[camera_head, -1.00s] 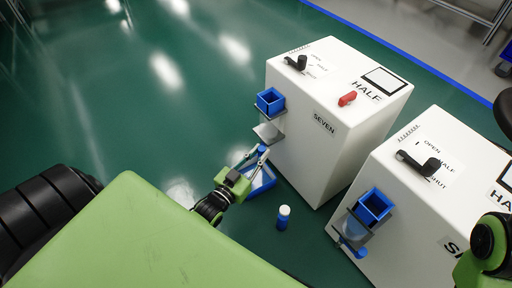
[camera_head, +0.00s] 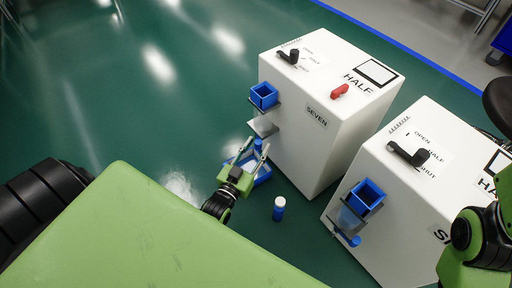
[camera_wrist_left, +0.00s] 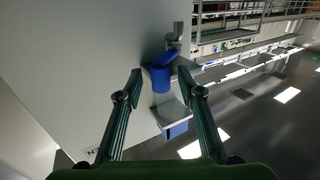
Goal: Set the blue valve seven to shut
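The white cabinet labelled SEVEN (camera_head: 316,117) stands in the middle of the head view. On its left face are a blue square cup (camera_head: 264,96) and a pale plate below it. The blue valve (camera_head: 257,145) shows as a small blue part low on that face, partly hidden by my gripper. My left gripper (camera_head: 257,149) is open, its fingers pointing up at this part. In the left wrist view, the open fingers (camera_wrist_left: 160,75) lie either side of a blue piece (camera_wrist_left: 162,74) on a grey pipe; contact is not clear. My right gripper is out of view.
A second white cabinet (camera_head: 400,215) stands to the right. The green floor at left is clear.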

